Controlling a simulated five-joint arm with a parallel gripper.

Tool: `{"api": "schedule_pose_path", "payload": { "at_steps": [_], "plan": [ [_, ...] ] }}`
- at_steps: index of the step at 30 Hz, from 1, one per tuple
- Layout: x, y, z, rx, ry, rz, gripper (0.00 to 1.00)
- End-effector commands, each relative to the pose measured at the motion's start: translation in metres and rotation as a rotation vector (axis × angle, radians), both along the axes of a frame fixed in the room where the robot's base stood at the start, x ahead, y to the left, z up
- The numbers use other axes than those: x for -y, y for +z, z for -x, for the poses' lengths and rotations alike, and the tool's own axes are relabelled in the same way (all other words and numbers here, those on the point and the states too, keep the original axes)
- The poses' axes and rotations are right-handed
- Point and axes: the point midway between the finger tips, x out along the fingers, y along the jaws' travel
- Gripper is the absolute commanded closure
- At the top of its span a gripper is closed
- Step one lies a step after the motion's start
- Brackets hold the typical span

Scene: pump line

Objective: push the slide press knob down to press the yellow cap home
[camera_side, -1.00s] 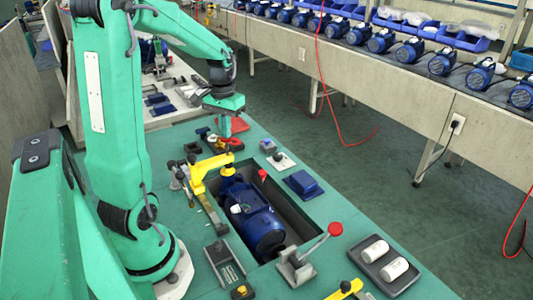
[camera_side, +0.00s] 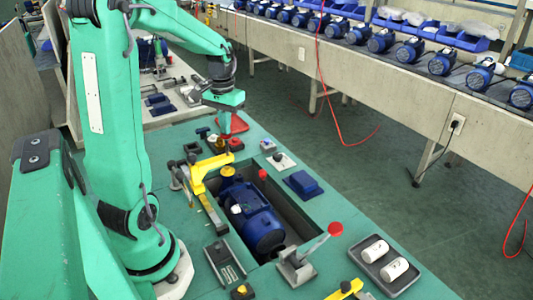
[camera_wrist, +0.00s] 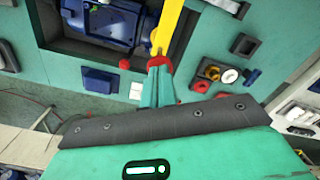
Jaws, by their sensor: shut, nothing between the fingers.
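The yellow slide press (camera_side: 210,172) stands at the left edge of the pit, its arm reaching over the far end of the blue pump (camera_side: 258,222).
A lever with a red ball (camera_side: 335,229) stands at the pit's near edge. A grey tray (camera_side: 371,281) holds white cylinders at the near right. A blue block (camera_side: 303,185) lies right of the pit. Small fixtures (camera_wrist: 215,75) sit near my gripper.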

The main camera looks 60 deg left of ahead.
Motion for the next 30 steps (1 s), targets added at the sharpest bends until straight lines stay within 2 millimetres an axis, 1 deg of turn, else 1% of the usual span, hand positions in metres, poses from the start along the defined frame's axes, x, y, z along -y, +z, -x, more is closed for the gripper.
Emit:
{"api": "schedule_pose_path", "payload": {
  "at_steps": [5, 24, 30],
  "plan": [
    [0.000, 0.005, 0.000, 0.001, 0.000, 0.000, 1.00],
    [0.000, 0.047, 0.000, 0.001, 0.000, 0.000, 1.00],
    [0.000, 0.050, 0.000, 0.000, 0.000, 0.000, 1.00]
  ]
}}
